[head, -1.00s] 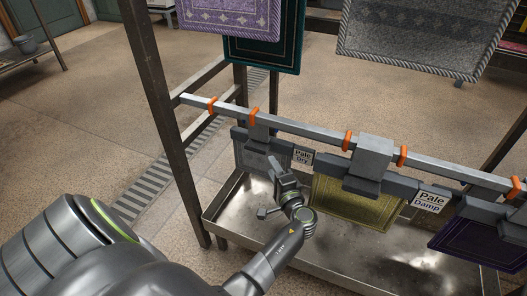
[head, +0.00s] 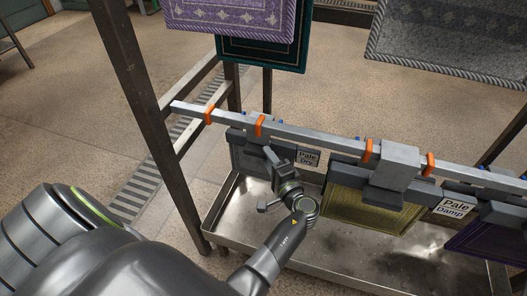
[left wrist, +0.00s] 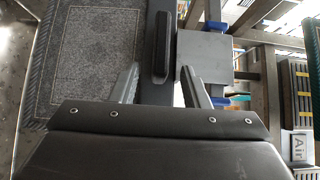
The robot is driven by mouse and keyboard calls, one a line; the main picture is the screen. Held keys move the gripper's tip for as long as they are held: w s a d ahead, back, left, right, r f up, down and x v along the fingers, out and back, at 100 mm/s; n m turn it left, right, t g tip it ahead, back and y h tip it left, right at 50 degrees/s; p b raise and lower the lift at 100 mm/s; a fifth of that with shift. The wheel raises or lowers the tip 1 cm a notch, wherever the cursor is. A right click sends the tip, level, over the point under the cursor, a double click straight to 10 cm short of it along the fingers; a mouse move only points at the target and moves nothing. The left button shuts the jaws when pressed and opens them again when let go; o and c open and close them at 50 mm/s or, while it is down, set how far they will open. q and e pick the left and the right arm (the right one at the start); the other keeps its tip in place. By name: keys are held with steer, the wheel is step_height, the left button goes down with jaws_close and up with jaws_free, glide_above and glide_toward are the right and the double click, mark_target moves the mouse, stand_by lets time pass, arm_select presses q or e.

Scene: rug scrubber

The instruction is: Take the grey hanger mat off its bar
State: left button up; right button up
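The grey mat (head: 245,160) hangs by a dark hanger at the left end of the metal bar (head: 300,134), partly hidden by my left gripper. In the left wrist view the grey patterned mat (left wrist: 95,55) fills the upper left. My left gripper (head: 268,153) is at the hanger, in front of the mat. In the left wrist view its two fingers (left wrist: 161,88) are spread, one on each side of the dark hanger part (left wrist: 160,40). I cannot tell whether they touch it. My right gripper is not in view.
A yellow mat (head: 370,212) and a purple mat (head: 485,240) hang farther right. Orange clips (head: 260,125) sit on the bar. A metal tray (head: 330,250) lies below. A dark post (head: 150,120) stands left. Larger mats (head: 450,45) hang behind.

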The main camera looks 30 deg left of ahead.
arm_select(q)
jaws_close()
steer(key=shift+r, duration=0.1)
stand_by(0.3)
